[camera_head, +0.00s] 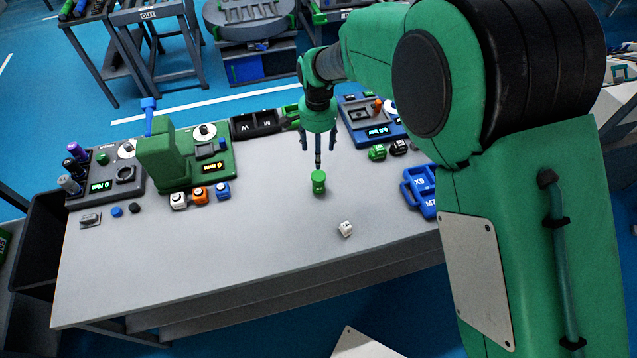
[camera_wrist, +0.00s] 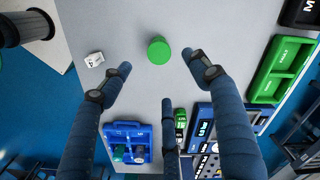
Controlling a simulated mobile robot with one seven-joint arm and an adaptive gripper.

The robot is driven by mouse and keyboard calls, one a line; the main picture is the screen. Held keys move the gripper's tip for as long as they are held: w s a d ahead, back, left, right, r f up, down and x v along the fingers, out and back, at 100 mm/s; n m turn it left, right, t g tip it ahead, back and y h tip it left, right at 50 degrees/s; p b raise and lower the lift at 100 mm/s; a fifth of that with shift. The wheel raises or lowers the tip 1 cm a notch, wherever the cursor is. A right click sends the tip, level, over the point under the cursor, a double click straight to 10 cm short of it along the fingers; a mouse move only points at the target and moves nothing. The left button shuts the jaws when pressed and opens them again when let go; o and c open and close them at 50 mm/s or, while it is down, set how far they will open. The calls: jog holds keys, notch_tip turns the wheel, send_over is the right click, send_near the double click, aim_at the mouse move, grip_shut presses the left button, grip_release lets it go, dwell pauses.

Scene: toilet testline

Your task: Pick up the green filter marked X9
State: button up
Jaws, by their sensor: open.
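A small green cylinder (camera_head: 318,182) stands on the grey table, and any marking on it is too small to read. In the wrist view the same green cylinder (camera_wrist: 159,50) lies between and just beyond the fingertips. My gripper (camera_head: 318,150) is above it, pointing down, with its fingers spread and empty. In the wrist view my gripper (camera_wrist: 160,75) shows its fingers apart and not touching the cylinder. Another small green item (camera_head: 377,152) lies further right beside a black one. A blue holder (camera_head: 420,188) at the right carries the labels X9 and M7.
A white cube (camera_head: 346,229) lies nearer the front edge. A green machine (camera_head: 165,158) and a grey station (camera_head: 105,175) stand at the left. White, orange and blue blocks (camera_head: 200,196) sit before the green machine. The front of the grey table (camera_head: 220,260) is clear.

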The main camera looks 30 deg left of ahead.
aim_at(318, 175)
jog(key=shift+f, duration=0.1)
jog(key=shift+f+b, duration=0.65)
jog(key=shift+f, duration=3.55)
jog(key=shift+f+b, duration=0.6)
jog(key=shift+f, duration=2.05)
jog(key=c, duration=1.3)
